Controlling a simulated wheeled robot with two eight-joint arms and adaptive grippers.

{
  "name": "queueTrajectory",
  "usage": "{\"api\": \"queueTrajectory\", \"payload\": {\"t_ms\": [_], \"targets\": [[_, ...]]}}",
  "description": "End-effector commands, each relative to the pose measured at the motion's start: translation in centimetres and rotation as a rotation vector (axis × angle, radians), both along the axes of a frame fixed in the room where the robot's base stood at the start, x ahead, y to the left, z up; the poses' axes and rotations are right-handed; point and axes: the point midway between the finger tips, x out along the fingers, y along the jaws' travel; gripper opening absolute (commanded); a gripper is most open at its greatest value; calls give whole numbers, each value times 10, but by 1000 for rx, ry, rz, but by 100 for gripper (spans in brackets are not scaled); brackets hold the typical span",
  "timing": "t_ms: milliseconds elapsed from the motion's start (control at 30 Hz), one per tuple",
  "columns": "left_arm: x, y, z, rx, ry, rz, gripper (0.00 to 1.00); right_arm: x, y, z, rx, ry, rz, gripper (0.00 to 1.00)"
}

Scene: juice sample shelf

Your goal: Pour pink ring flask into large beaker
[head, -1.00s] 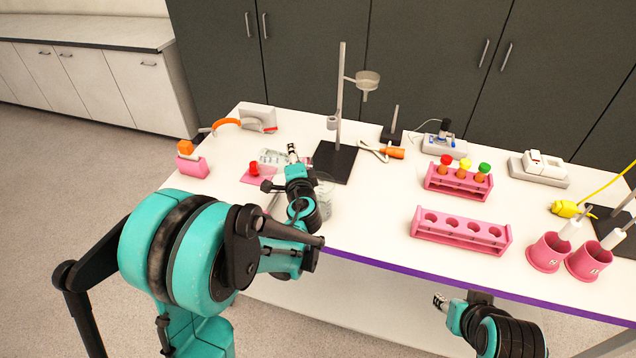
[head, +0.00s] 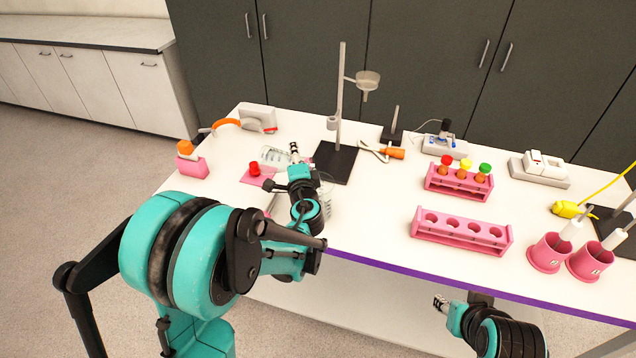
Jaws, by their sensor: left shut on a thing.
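A clear glass vessel (head: 273,155), which appears to be the flask, is held in my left gripper (head: 294,149) and looks tilted. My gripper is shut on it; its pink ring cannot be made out. A clear beaker (head: 327,198) stands on the table close to the right of my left wrist, partly hidden by the arm. A red stopper (head: 255,168) sits on a pink mat (head: 250,179) left of the gripper. My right gripper (head: 440,302) is in front of the table edge, away from the objects; its fingers are too small to read.
A ring stand with a funnel (head: 367,80) rises from a black base (head: 333,165) just right of the gripper. A pink rack with capped tubes (head: 458,185), an empty pink rack (head: 462,236) and pink cups (head: 548,254) stand right. The table between beaker and racks is clear.

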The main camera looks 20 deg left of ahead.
Motion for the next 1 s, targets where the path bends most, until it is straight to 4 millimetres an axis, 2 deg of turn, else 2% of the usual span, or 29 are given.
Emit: {"api": "queueTrajectory", "payload": {"t_ms": [1000], "targets": [[0, -1, 4, 53, -2, 0, 0, 0, 0, -3, 0, 0, 0, 40]]}}
